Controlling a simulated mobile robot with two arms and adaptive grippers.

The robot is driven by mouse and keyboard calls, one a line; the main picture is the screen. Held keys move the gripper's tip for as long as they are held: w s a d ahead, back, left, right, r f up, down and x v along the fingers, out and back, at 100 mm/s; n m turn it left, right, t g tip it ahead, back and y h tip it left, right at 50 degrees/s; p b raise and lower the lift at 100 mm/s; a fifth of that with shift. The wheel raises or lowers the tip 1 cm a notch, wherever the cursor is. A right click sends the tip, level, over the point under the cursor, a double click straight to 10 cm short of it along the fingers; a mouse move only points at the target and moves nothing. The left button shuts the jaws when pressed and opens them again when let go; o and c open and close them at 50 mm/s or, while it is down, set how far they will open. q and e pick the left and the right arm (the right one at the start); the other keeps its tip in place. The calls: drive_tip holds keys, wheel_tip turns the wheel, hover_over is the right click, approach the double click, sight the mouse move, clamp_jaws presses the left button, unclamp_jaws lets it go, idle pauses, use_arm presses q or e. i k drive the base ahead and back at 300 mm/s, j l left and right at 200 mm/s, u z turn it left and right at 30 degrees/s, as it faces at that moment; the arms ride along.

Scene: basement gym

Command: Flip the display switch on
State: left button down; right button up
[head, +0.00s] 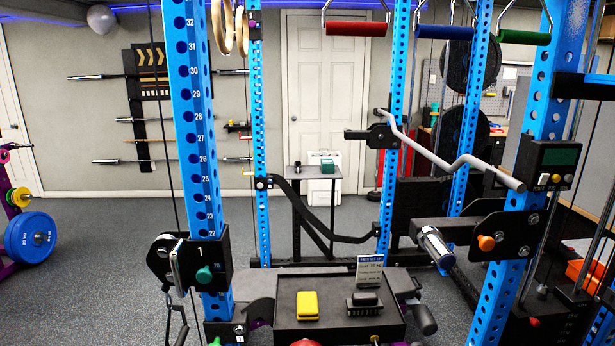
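A dark display box (552,172) is mounted on the blue rack upright at the right of the head view. Its small screen (560,157) is a dull dark green, and I can make out no digits on it. Below the screen are a small white label (543,180), a pale knob or switch (555,178) and a yellowish button (567,178). They are too small to tell which way the switch is set. Neither of my grippers shows in the head view.
A black tray (290,297) holds a yellow block (307,305), a black object (364,302) and a printed card (369,271). A bent grey bar (450,160) and a metal-ended post (436,245) stand left of the display. Open floor (100,270) lies left.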

sight(544, 178)
drive_tip(key=z, duration=1.4)
